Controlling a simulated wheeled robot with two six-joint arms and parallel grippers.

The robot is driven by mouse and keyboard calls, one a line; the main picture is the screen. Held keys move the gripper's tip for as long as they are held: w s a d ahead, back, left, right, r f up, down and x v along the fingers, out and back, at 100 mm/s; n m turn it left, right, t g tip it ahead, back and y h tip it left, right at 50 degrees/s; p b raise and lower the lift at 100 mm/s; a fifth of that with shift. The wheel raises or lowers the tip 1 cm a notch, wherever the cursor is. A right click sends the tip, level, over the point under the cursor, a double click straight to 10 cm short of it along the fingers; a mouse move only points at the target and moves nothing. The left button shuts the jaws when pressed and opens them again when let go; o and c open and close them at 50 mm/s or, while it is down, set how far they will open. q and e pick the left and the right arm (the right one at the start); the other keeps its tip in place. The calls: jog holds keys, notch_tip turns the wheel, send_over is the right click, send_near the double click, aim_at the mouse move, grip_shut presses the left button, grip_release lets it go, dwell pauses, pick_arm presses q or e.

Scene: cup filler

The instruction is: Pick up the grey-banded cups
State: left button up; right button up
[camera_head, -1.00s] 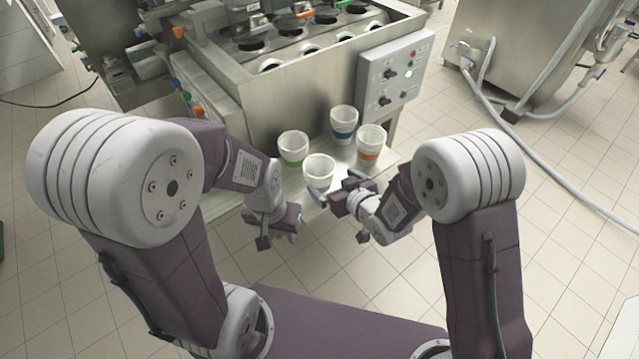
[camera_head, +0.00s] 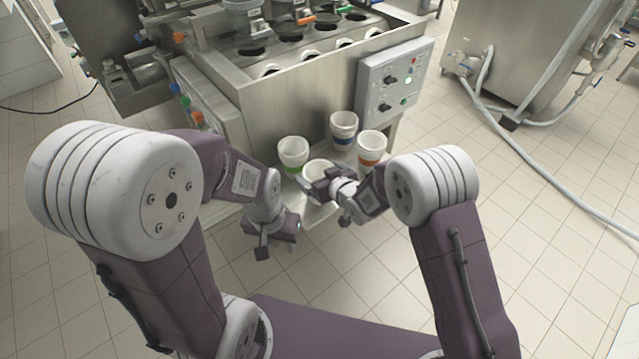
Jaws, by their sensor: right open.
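A white cup (camera_head: 313,167) stands nearest to me on the steel shelf. Its lower part is hidden behind my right gripper, so I cannot see its band. My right gripper (camera_head: 317,180) is open, with its fingers close in front of this cup; I cannot tell whether they touch it. Behind stand cups with a green band (camera_head: 292,153), a blue band (camera_head: 343,127) and an orange band (camera_head: 371,147). My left gripper (camera_head: 290,236) is lower, by the shelf's front edge, away from the cups. Its fingers are too unclear to read.
The filling machine (camera_head: 300,105) with rows of round holes rises behind the cups. A control box (camera_head: 395,78) juts out at its right. A hose (camera_head: 560,170) lies on the tiled floor to the right. The shelf (camera_head: 325,217) has little free room.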

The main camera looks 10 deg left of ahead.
jog(key=c, duration=1.2)
jog(key=shift+r, duration=0.1)
